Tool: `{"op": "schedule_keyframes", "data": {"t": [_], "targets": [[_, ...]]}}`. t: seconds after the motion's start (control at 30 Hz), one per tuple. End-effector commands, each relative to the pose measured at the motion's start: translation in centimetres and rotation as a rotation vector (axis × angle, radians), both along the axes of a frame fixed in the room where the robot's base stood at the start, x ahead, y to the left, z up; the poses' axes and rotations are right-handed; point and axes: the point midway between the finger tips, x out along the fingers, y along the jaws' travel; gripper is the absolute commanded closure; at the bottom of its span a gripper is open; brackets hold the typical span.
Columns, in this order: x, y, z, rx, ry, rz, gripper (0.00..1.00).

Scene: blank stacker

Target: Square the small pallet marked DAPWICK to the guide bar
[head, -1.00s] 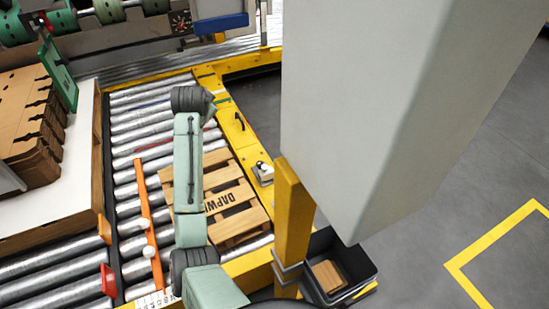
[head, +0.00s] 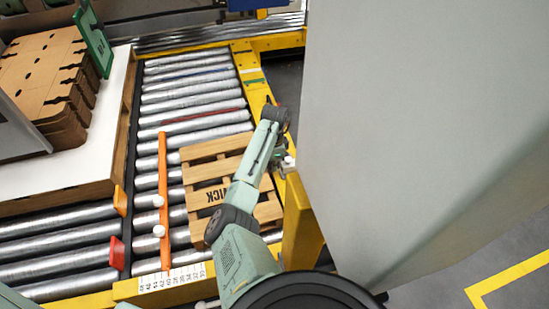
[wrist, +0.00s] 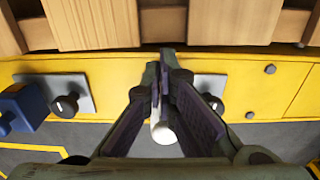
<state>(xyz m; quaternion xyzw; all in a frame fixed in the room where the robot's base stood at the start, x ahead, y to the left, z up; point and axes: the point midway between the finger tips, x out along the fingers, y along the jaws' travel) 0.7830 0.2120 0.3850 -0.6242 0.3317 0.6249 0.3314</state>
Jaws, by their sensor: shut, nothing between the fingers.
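The small wooden pallet (head: 207,172) lies on the rollers in the head view, the letters WICK showing and the rest covered by my arm. The orange guide bar (head: 163,205) runs to its left. A gap separates them, looking wider at the near end, so the pallet sits slightly askew to the bar. My gripper (head: 284,160) is at the pallet's right side, partly hidden by my arm. In the wrist view my gripper (wrist: 171,62) is shut and empty above the yellow rail, its tips close to the pallet's edge (wrist: 90,25). I cannot tell whether they touch.
The yellow rail (wrist: 225,95) carries a blue block (wrist: 22,106) and dark knobs on plates. A white-tipped knob (wrist: 163,132) shows below my fingers. A numbered scale (head: 172,280) lies at the bar's near end. Cardboard blanks (head: 45,85) are stacked at left. Rollers beyond the pallet are clear.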

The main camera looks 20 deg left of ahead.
Motion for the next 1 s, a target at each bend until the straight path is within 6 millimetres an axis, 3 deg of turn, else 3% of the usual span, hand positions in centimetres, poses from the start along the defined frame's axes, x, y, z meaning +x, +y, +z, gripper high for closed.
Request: {"op": "schedule_keyframes", "data": {"t": [0.2,0.57,1.0], "targets": [[0.0,0.0,-1.6,0.000,0.000,-0.001,1.00],[-0.1,0.1,-1.7,0.000,-0.001,0.000,1.00],[-4.4,6.5,-1.6,0.000,0.001,0.004,1.00]]}}
